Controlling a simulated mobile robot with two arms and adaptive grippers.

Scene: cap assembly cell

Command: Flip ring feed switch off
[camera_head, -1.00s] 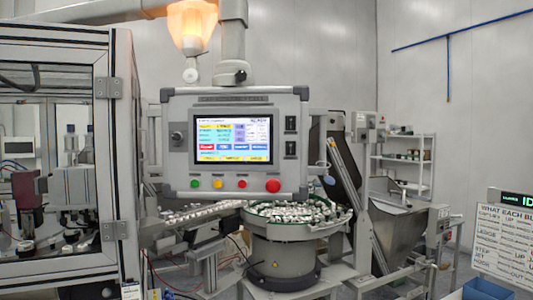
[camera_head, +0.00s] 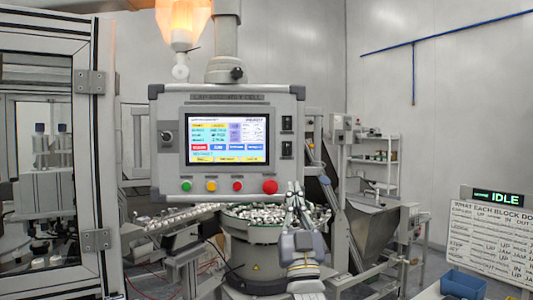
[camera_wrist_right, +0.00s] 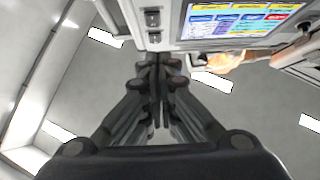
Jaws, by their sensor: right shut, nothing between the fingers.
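The grey control panel (camera_head: 226,183) has two black switches on its right side, an upper one (camera_head: 287,123) and a lower one (camera_head: 287,150). Their labels are too small to read, so I cannot tell which is the ring feed switch. My right gripper (camera_head: 295,190) points upward just below the panel's lower right corner, near the red button. It is shut and empty. My left gripper is not in view.
The panel carries a lit screen (camera_head: 227,138), a key switch (camera_head: 168,137), several small buttons and a larger red button (camera_head: 270,187). Behind it stand a bowl feeder (camera_head: 250,260) and metal hopper (camera_head: 375,240). A sign (camera_head: 495,235) reads IDLE. A blue bin (camera_head: 463,283) is lower right.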

